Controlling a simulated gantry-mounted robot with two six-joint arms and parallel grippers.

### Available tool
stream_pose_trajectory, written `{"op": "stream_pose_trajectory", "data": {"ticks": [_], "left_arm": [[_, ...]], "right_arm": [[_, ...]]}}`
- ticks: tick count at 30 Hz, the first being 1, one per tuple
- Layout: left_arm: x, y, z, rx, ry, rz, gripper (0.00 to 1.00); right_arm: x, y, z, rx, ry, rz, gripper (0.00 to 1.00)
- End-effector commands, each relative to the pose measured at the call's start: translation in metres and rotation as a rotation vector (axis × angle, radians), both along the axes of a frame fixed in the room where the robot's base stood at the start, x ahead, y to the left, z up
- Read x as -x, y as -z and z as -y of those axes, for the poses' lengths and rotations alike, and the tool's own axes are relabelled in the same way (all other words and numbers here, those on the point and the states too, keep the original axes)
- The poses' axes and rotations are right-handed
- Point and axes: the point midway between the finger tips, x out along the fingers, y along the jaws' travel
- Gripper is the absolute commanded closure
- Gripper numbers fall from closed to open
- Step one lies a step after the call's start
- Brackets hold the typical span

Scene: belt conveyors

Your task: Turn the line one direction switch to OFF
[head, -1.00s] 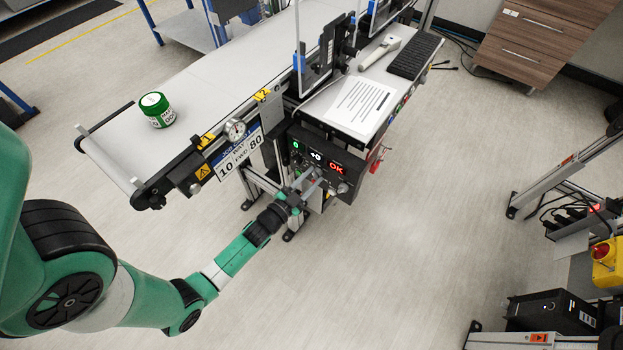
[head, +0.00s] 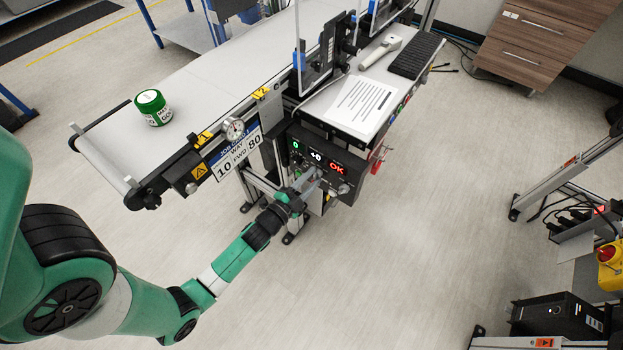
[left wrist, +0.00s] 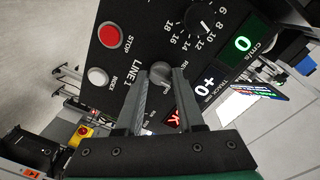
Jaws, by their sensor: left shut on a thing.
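The dark control panel (head: 312,152) is on the near side of the conveyor. In the left wrist view its face (left wrist: 125,62) carries the label LINE 1. The line one direction switch (left wrist: 160,71) is a grey knob beside that label. My left gripper (head: 311,184) reaches the panel's lower part. In the left wrist view its two fingers (left wrist: 166,88) are on either side of the knob, shut on it. The fingers partly cover the labels around it, and I cannot tell which position the knob points to. My right gripper is not in view.
A red STOP button (left wrist: 109,35), a white INDEX button (left wrist: 97,76) and a numbered dial (left wrist: 200,18) surround the switch. A green jar (head: 153,107) stands on the belt (head: 195,80). A paper sheet (head: 363,105) lies above the panel. Floor in front is clear.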

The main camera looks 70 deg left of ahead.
Motion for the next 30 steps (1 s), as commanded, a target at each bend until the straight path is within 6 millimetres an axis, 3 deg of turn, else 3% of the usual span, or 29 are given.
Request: {"op": "stream_pose_trajectory", "data": {"ticks": [6,7,11,22,30], "left_arm": [[-0.001,-0.003,0.0,-0.003,0.001,0.007,1.0],[-0.001,-0.003,0.0,-0.003,0.001,0.007,0.57],[-0.001,-0.002,0.0,-0.002,0.001,0.005,0.34],[0.005,-0.001,0.003,0.001,0.001,0.002,0.34],[0.054,-0.003,0.031,0.003,-0.001,-0.001,0.34]], "right_arm": [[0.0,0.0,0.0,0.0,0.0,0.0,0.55],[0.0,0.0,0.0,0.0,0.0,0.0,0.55],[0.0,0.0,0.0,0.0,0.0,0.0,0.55],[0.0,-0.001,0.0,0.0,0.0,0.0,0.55],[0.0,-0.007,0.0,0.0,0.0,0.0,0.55]]}}
